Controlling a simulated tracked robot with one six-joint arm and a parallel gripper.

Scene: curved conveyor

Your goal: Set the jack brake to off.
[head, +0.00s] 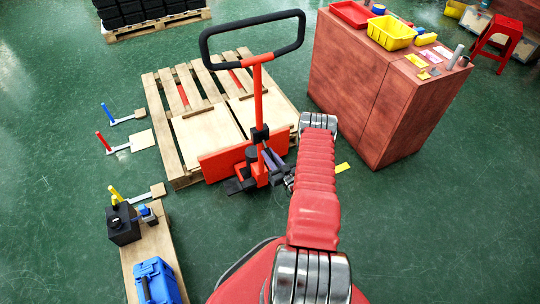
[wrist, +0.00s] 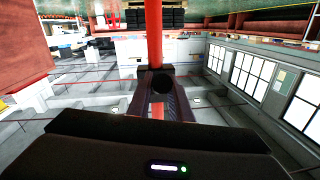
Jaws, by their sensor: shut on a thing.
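The red pallet jack (head: 257,104) stands at the near edge of the wooden pallet, its post upright with a black loop handle (head: 250,30) on top. My gripper (head: 270,157) is low at the post, on its right side. In the wrist view my gripper (wrist: 163,84) has its jaws shut on a black round-ended part (wrist: 162,84) in front of the jack's red post (wrist: 154,35). This black part looks like the brake lever, but its setting cannot be told. The jaws and my arm hide some of the jack's base.
The pallet (head: 166,130) holds flat boards. A reddish cabinet (head: 350,70) with bins stands close on the right. Coloured-handled levers (head: 104,143) lie at left, near a blue case (head: 157,282) on a board. The floor at lower right is clear.

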